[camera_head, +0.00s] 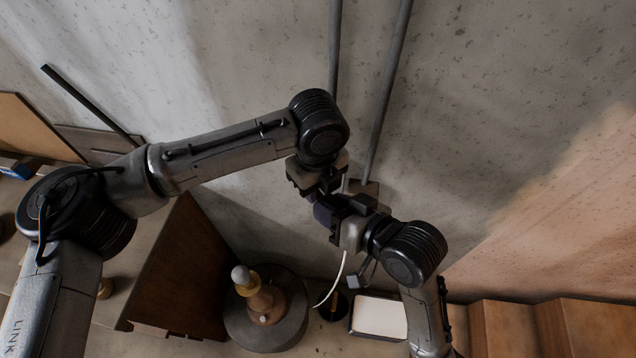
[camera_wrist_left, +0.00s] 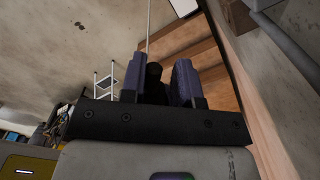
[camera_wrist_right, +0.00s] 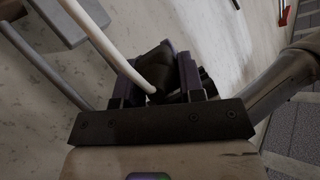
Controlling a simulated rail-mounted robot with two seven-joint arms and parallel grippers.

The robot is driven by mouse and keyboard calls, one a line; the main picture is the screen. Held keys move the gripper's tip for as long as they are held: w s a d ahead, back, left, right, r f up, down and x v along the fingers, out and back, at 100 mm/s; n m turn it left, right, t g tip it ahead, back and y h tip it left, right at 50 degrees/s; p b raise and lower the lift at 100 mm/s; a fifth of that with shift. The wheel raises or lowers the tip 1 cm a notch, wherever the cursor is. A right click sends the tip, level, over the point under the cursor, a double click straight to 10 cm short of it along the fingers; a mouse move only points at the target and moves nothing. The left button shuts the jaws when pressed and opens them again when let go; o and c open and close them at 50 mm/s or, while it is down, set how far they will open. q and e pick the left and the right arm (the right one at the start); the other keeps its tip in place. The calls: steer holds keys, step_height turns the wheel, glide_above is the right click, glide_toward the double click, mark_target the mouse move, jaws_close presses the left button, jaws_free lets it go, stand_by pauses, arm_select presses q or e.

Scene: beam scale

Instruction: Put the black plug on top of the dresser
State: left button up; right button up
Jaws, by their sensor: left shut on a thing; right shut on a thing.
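The black plug shows between the fingers of my left gripper in the left wrist view (camera_wrist_left: 153,74). It also shows in the right wrist view (camera_wrist_right: 157,66), with a white cable (camera_wrist_right: 117,39) running from it. My left gripper (camera_head: 324,205) and my right gripper (camera_head: 345,208) meet at mid-picture in the head view, both shut on the plug, which is mostly hidden there by the fingers. The cable (camera_head: 341,277) hangs below them. A brown wooden piece of furniture (camera_head: 185,270) with a paler, knobbed face stands at lower left; it appears to be the dresser.
A round dark stand (camera_head: 240,328) with a wooden figure-like object (camera_head: 262,300) stands below the grippers. A white-topped box (camera_head: 380,317) lies right of it. Wooden steps (camera_head: 505,328) are at lower right. Two grey poles (camera_head: 388,90) rise along the wall behind the grippers.

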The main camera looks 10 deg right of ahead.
arm_select(q)
steer(key=shift+d+r, duration=0.1)
steer(key=shift+d, duration=0.2)
jaws_close()
arm_select(e)
steer(key=shift+o, duration=0.2)
steer(key=shift+s+a, duration=0.2)
steer(key=shift+a, duration=0.15)
arm_select(q)
steer(key=o, duration=0.6)
jaws_free()
arm_select(e)
steer(key=shift+c, duration=0.3)
steer(key=shift+w+d, duration=0.1)
steer(key=shift+d, duration=0.05)
arm_select(q)
step_height(320, 180, up, 12)
steer(key=shift+a, duration=0.15)
arm_select(e)
steer(key=shift+c, duration=0.3)
steer(key=w+a+f+n+g+y, duration=0.3)
steer(key=w+a+f+n+g, duration=0.1)
steer(key=f, duration=0.1)
steer(key=shift+w+f+n+g+y, duration=0.2)
steer(key=shift+f+n+g+y, duration=0.05)
steer(key=shift+n+g+y, duration=0.05)
